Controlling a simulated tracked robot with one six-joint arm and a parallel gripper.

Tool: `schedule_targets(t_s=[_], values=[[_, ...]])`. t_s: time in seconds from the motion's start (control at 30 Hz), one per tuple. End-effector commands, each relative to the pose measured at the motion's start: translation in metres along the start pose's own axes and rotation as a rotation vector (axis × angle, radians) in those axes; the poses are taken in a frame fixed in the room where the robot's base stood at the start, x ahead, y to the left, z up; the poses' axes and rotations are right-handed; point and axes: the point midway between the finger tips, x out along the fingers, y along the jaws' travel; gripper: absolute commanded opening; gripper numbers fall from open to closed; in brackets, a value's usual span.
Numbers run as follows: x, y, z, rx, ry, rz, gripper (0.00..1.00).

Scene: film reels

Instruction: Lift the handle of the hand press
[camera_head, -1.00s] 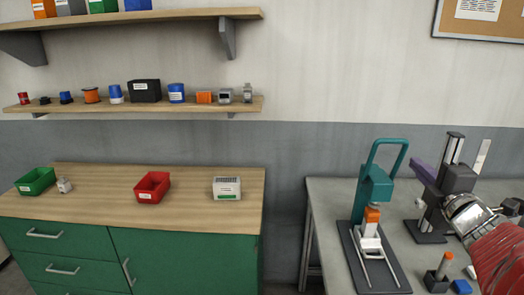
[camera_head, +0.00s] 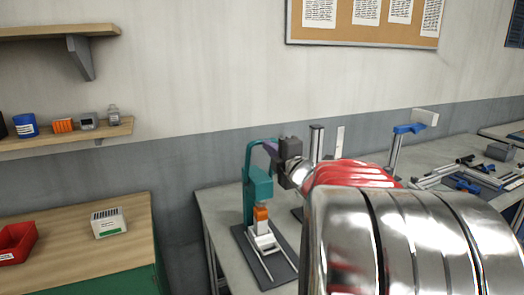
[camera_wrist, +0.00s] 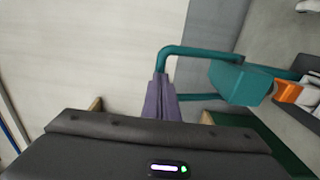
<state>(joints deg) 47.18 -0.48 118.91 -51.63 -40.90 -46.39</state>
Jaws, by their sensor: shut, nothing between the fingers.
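The hand press is teal, with an orange and white lower part, and stands on a dark base plate in the head view (camera_head: 258,190). Its teal loop handle (camera_head: 256,144) is at the top, partly hidden behind my gripper. In the wrist view the handle (camera_wrist: 200,53) shows as a loop joined to the teal press head (camera_wrist: 240,82). My gripper (camera_head: 269,149) has purple fingers, shut and empty, at the handle. In the wrist view the fingers (camera_wrist: 160,90) overlap the loop's near crossbar. I cannot tell whether they touch it.
The press stands on a grey table (camera_head: 222,218). A blue-topped stand (camera_head: 405,135) and several tools are farther right. A wooden counter (camera_head: 75,260) with a red bin (camera_head: 15,243) and a white box (camera_head: 108,222) is at the left. My arm hides much of the table.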

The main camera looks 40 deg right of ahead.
Motion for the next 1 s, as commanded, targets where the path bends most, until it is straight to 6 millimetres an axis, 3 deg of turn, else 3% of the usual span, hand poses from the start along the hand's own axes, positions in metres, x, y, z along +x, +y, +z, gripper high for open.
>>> schedule_targets(t_s=[0.33, 0.7, 1.0], values=[[0.002, 0.001, 0.000, 0.000, 0.000, 0.000, 0.00], [0.036, 0.016, 0.000, 0.000, 0.001, 0.001, 0.00], [0.039, 0.018, 0.001, 0.000, 0.000, 0.002, 0.00]])
